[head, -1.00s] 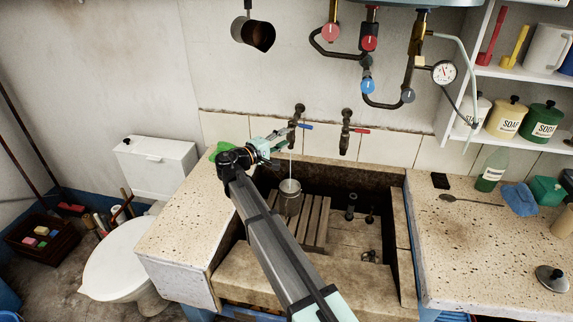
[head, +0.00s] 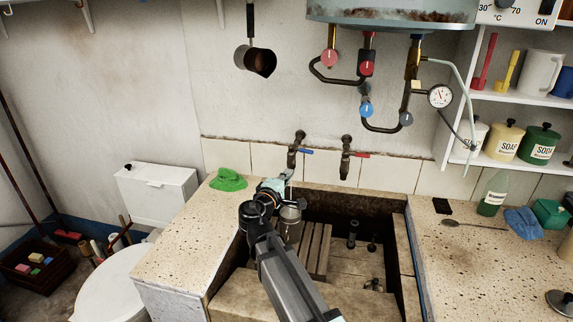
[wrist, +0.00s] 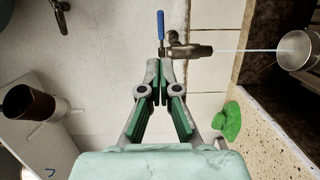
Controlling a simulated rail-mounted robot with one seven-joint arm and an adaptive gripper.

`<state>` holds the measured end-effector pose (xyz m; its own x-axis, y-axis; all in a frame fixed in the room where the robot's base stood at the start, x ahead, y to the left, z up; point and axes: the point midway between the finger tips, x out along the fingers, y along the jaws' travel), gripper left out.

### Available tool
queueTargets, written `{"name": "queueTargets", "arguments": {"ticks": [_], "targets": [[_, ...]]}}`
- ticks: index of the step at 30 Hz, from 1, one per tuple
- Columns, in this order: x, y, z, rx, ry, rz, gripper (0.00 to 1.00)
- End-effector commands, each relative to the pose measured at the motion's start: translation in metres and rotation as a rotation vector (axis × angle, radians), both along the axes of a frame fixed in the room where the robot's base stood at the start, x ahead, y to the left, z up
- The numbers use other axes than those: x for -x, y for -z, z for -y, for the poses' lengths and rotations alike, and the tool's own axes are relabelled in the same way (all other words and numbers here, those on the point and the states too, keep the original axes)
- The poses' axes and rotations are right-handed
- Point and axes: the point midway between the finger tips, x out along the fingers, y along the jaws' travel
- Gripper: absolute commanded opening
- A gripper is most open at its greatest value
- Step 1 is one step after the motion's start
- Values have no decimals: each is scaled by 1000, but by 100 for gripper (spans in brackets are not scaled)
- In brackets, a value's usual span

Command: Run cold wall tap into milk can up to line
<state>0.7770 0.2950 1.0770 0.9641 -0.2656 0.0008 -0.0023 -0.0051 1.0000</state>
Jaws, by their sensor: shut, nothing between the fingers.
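The cold wall tap (head: 294,147), with a blue lever (head: 305,151), is on the tiled wall above the trough. In the wrist view, a thin white stream runs from this tap (wrist: 190,51) into the mouth of the metal milk can (wrist: 298,50). The can also shows in the head view (head: 290,226), standing on wooden slats in the trough, partly behind my arm. Its fill line and water level cannot be made out. My gripper (wrist: 160,68) is shut and empty, its tips pointing towards the tap and apart from it. The blue lever (wrist: 161,24) shows beyond the tips.
A red-levered tap (head: 346,152) is to the right. A green cloth (head: 229,180) lies on the left counter (head: 185,235). A brown-lined dipper (head: 260,62) hangs on the wall. Pipes and valves hang below the boiler. The right counter (head: 465,265) holds a spoon, bottle and blue cloth.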

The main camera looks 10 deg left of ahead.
Motion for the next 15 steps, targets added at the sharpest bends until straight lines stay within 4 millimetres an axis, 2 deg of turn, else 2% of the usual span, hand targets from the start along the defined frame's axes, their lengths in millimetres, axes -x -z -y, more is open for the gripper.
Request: {"name": "queueTargets", "arguments": {"ticks": [8, 15], "targets": [[-32, -3, 3, 7, -8, -3, 0], [-78, -4, 15, 7, -8, -2, 0]]}}
